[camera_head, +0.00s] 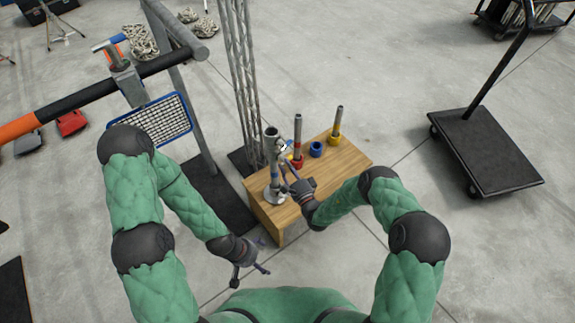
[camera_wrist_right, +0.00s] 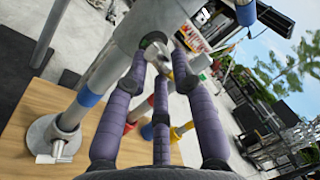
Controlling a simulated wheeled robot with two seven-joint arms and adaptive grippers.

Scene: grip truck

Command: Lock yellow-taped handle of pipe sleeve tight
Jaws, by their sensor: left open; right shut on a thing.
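A grey metal pipe sleeve (camera_head: 272,146) sits at the top of the upright pipe on the left of the wooden table. In the right wrist view, the sleeve (camera_wrist_right: 142,22) fills the top centre. My right gripper (camera_head: 285,170) is beside it, with its purple fingers (camera_wrist_right: 162,62) closed around the sleeve's small handle, where a little yellow tape (camera_wrist_right: 171,74) shows. The fingers hide part of the handle, so its angle is hard to tell. My left gripper (camera_head: 250,276) is open and empty, low in front of the table.
The wooden table (camera_head: 345,165) also carries a red-based pipe (camera_head: 298,138), a yellow-based pipe (camera_head: 336,124) and a short blue piece (camera_head: 316,149). A lattice truss (camera_head: 240,80) stands close behind. A black cart (camera_head: 485,155) is at right. The floor between is clear.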

